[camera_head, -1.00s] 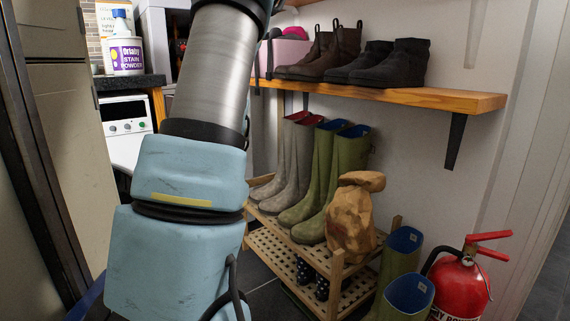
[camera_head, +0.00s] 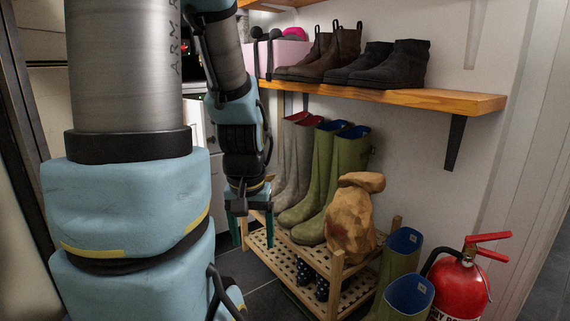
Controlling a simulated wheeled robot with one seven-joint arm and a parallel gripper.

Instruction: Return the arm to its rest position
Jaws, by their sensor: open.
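My arm fills the left of the head view, with its upper links close to the camera. The far part of the arm hangs down to my gripper (camera_head: 252,226), which points downward. Its two teal fingers are apart, and I see nothing between them. The gripper is in front of the left end of the wooden welly rack (camera_head: 338,277). I cannot tell whether it touches the rack. The grey wellies (camera_head: 293,165) stand just behind and right of it.
Green wellies (camera_head: 343,160) and a brown lumpy sack (camera_head: 352,215) are on the rack. More green wellies (camera_head: 408,295) and a red fire extinguisher (camera_head: 462,284) stand on the floor at right. A wooden shelf (camera_head: 440,97) above carries boots (camera_head: 397,62) and a pink box (camera_head: 285,55).

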